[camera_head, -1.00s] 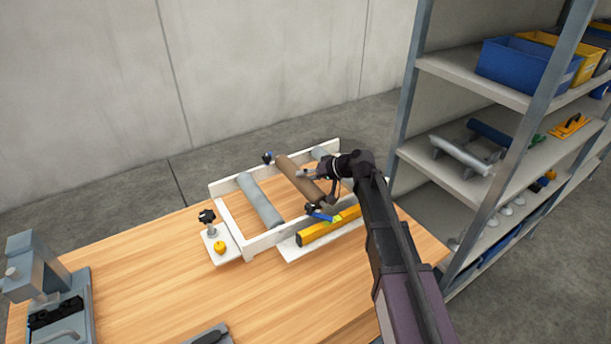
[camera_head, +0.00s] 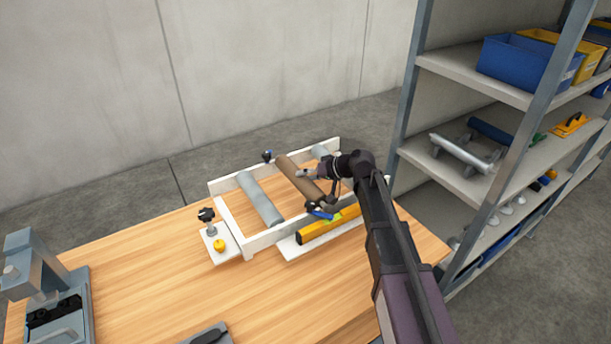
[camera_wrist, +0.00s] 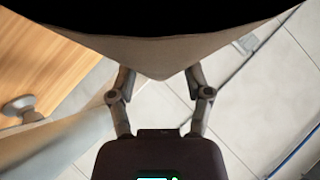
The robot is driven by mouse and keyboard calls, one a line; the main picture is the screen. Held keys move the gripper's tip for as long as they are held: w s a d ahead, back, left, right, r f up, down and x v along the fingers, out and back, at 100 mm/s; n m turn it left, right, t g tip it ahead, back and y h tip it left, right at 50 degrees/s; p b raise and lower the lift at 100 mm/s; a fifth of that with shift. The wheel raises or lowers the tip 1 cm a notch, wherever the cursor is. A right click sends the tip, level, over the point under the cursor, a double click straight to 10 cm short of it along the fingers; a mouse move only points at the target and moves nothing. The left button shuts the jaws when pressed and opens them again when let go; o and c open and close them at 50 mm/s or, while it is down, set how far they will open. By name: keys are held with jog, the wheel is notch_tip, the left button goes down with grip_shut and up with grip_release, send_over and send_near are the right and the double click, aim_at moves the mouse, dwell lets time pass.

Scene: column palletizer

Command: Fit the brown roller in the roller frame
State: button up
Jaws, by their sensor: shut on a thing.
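The brown roller (camera_head: 291,168) lies lengthwise over the white roller frame (camera_head: 228,218), between two grey rollers (camera_head: 260,199). It runs roughly parallel to them. My gripper (camera_head: 309,174) is shut on the brown roller around its middle, coming from the right. In the wrist view the brown roller (camera_wrist: 155,54) fills the top, its upper part black, with my fingers against it. My gripper and arm hide part of the roller and the frame's right side. I cannot tell whether the roller ends sit in the frame's rails.
A yellow bar (camera_head: 318,231) lies along the frame's near side, with a blue-handled item (camera_head: 322,213) beside it. A black knob (camera_head: 206,215) and a yellow knob (camera_head: 219,246) stand at the left corner. A grey press (camera_head: 38,280) stands left; shelving (camera_head: 480,75) rises right.

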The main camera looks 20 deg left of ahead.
jog(key=shift+f+b, duration=0.3)
dwell(0.5)
jog(key=o, duration=1.4)
jog(key=shift+c, duration=0.2)
